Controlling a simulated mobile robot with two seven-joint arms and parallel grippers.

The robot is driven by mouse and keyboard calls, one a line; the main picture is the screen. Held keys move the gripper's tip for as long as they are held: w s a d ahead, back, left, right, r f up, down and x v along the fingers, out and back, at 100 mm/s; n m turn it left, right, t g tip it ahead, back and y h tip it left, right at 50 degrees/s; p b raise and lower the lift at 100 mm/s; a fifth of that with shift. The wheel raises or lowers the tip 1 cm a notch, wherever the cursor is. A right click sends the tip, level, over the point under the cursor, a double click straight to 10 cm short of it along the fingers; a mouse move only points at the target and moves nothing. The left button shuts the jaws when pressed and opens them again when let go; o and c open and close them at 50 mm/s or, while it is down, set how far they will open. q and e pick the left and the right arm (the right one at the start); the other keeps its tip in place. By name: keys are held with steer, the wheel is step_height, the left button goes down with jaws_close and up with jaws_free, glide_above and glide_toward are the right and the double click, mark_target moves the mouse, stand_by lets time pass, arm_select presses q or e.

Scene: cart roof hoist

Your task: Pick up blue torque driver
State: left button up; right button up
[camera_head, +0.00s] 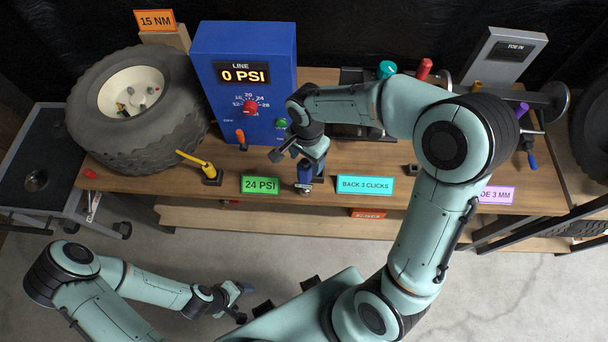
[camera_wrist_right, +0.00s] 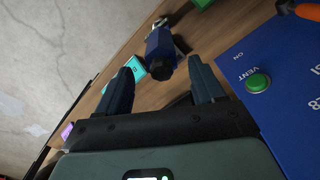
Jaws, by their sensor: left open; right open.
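The blue torque driver (camera_head: 305,174) stands near the front edge of the workbench, between the green 24 PSI sign and the teal BACK 3 CLICKS sign. My right gripper (camera_head: 296,156) is open just above and behind it. In the right wrist view the driver (camera_wrist_right: 161,48) lies ahead of the open fingers (camera_wrist_right: 162,84), roughly centred on the gap between them. No contact shows, and the fingers are empty. My left gripper (camera_head: 241,300) is open and empty, low over the floor, away from the bench.
The blue LINE panel (camera_head: 243,75) stands close to my right gripper, with a green VENT button (camera_wrist_right: 258,81). A yellow-handled tool (camera_head: 198,163) stands left of the green sign (camera_head: 261,185). The teal sign (camera_head: 365,185) is close right. A tyre (camera_head: 160,130) fills the bench's left.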

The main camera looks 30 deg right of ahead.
mark_target(304, 180)
steer(key=shift+w+f, duration=0.1)
steer(key=shift+f, duration=0.3)
steer(key=shift+w+d+f, duration=0.1)
steer(key=shift+f, duration=2.55)
jaws_close()
